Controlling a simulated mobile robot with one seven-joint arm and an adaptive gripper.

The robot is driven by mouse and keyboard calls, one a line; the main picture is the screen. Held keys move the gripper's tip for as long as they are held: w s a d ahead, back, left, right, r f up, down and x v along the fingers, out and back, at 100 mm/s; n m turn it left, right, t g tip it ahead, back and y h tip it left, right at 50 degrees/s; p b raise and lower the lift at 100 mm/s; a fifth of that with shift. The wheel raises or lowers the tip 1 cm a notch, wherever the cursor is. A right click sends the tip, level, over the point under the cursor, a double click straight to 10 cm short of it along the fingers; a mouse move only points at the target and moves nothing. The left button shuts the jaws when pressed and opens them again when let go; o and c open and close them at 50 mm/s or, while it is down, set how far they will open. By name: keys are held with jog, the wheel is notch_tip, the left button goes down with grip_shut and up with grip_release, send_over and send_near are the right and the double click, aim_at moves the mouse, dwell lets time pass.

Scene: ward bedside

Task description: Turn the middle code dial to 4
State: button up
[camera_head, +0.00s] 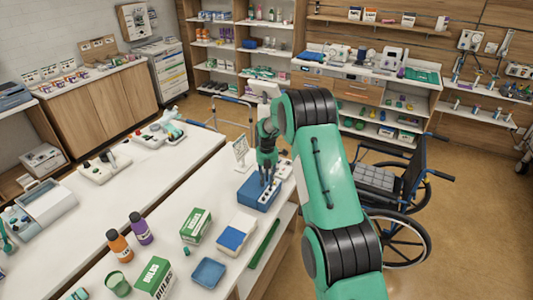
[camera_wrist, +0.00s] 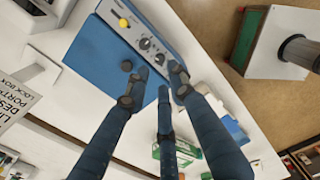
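A blue lock box (camera_head: 254,196) stands on the white counter below my gripper (camera_head: 267,182). Its pale front panel shows in the wrist view (camera_wrist: 123,22), with a yellow knob (camera_wrist: 124,23) and several small dark dials (camera_wrist: 146,43) in a row. The numbers on the dials are too small to read. My gripper's three dark fingers (camera_wrist: 158,84) point at the box; their tips are apart, with nothing seen between them. The tips are close to the dials, but I cannot tell whether they touch. The fingers hide part of the box.
A white sign (camera_head: 240,153) stands behind the box. A white box with a blue top (camera_head: 236,236), a green carton (camera_head: 196,227) and a blue tray (camera_head: 208,273) stand nearer on the counter. A wheelchair (camera_head: 390,190) is on the floor at right.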

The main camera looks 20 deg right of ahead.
jog(key=s+a+r+m+p, duration=0.1)
jog(key=s+r+m, duration=0.2)
jog(key=r, duration=0.8)
jog(key=s+a+r+m+t+p, duration=0.1)
jog(key=s+r+m, duration=0.3)
jog(key=r, duration=0.7)
jog(key=shift+s+a+r+p, duration=0.25)
jog(key=shift+a+r+p, duration=0.05)
jog(key=shift+p, duration=0.4)
